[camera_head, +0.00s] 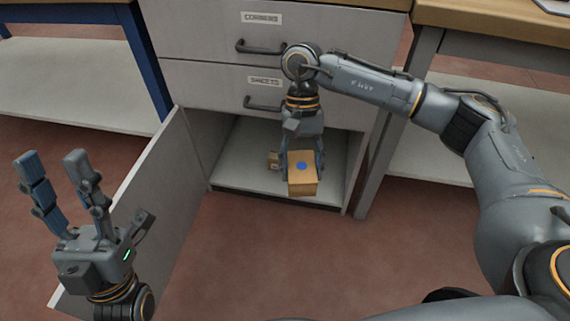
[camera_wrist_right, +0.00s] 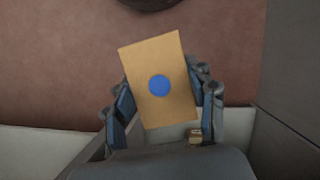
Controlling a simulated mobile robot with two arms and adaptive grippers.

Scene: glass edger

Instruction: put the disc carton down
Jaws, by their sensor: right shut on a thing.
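The disc carton (camera_head: 302,184) is a small brown box with a blue dot on top, in front of the open lower compartment of the cabinet in the head view. My right gripper (camera_head: 304,160) is shut on it from above and behind. In the right wrist view the carton (camera_wrist_right: 150,66) sits tilted between the blue-padded fingers of my right gripper (camera_wrist_right: 163,100). The carton's underside is hidden, so I cannot tell whether it touches anything. My left gripper (camera_head: 58,178) is open and empty at the left, fingers pointing up.
The compartment floor (camera_head: 244,160) is pale, with another small brown box (camera_head: 273,160) inside. The open cabinet door (camera_head: 150,200) stands at the left. Two closed drawers (camera_head: 262,92) are above. Benches stand on both sides, and the red floor (camera_head: 260,260) in front is clear.

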